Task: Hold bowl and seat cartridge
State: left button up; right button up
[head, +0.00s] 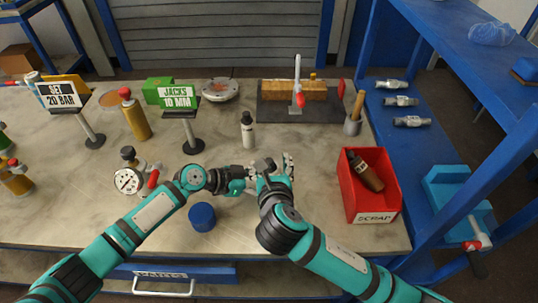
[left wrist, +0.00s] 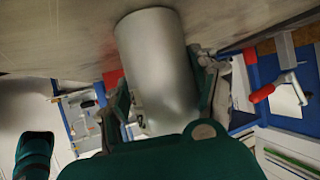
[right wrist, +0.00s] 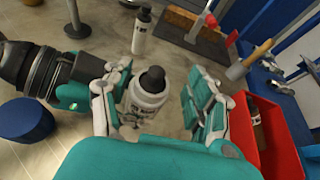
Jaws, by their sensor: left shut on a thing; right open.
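My left gripper (head: 252,181) is shut on a pale grey cylindrical bowl (left wrist: 160,65), which fills the middle of the left wrist view. In the right wrist view the bowl (right wrist: 146,102) shows printed marks and a dark round piece (right wrist: 152,80) at its top. I cannot tell whether that piece is the cartridge or how deep it sits. My right gripper (head: 277,172) is open, its fingers spread on both sides of the bowl, close to the left gripper. In the head view the grippers mostly hide the bowl.
A white bottle with a black cap (head: 247,133) stands behind the grippers. A blue cap (head: 202,217) lies in front, a pressure gauge (head: 128,181) to the left. A red scrap bin (head: 372,207) holds a brown bottle (head: 366,172). Sign stands (head: 185,125) rise at the back left.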

pick_arm(q)
jog(key=shift+s, duration=0.1)
pick_arm(e)
jog(key=s, duration=0.5)
jog(key=shift+d, duration=0.25)
pick_arm(q)
jog(key=o, duration=1.1)
jog(key=shift+o, duration=0.2)
